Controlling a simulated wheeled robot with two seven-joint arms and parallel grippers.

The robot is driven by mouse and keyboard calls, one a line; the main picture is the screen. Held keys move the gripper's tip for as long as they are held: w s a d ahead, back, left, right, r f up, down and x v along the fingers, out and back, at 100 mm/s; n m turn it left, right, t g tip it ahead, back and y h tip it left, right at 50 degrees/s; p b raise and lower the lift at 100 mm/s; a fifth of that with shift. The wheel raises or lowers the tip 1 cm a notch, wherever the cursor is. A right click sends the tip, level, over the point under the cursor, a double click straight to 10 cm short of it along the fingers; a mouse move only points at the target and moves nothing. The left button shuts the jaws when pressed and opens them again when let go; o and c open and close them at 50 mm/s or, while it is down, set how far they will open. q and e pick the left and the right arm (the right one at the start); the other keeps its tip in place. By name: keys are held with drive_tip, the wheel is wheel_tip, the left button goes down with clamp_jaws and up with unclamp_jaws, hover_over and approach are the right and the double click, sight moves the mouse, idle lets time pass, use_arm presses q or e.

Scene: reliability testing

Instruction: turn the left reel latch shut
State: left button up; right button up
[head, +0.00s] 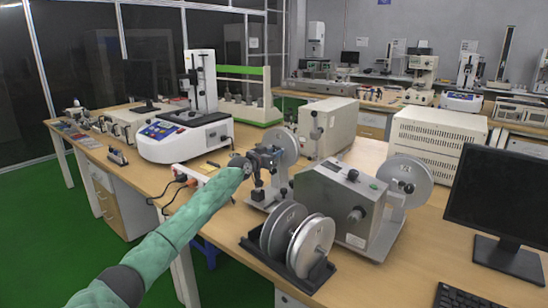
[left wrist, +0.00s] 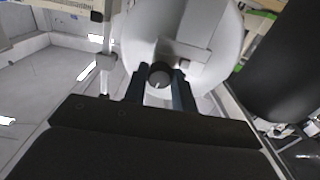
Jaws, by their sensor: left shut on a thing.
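The left reel (head: 286,142) is a grey disc mounted upright on a stand left of the grey metal box. My left gripper (head: 268,157) reaches it from the left, in front of the disc. In the left wrist view the gripper's two fingers (left wrist: 160,88) are shut on a round dark latch knob (left wrist: 160,72) at the middle of the pale reel disc (left wrist: 208,35). In the head view the gripper hides the latch. My right gripper is not in view.
The grey box (head: 342,200) with a knob stands to the right, with another reel (head: 405,178) behind it. Two loose reels (head: 312,244) stand in a black holder at the table's front. A monitor (head: 505,205) is at the right.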

use_arm(q)
drive_tip(key=shift+r+n, duration=0.1)
drive_tip(key=shift+n, duration=0.9)
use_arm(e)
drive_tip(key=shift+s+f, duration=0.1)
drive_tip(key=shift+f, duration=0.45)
use_arm(q)
drive_tip(key=o, duration=1)
drive_tip(key=v, duration=0.7)
drive_tip(key=shift+s+a, duration=0.25)
drive_tip(key=shift+a, duration=0.05)
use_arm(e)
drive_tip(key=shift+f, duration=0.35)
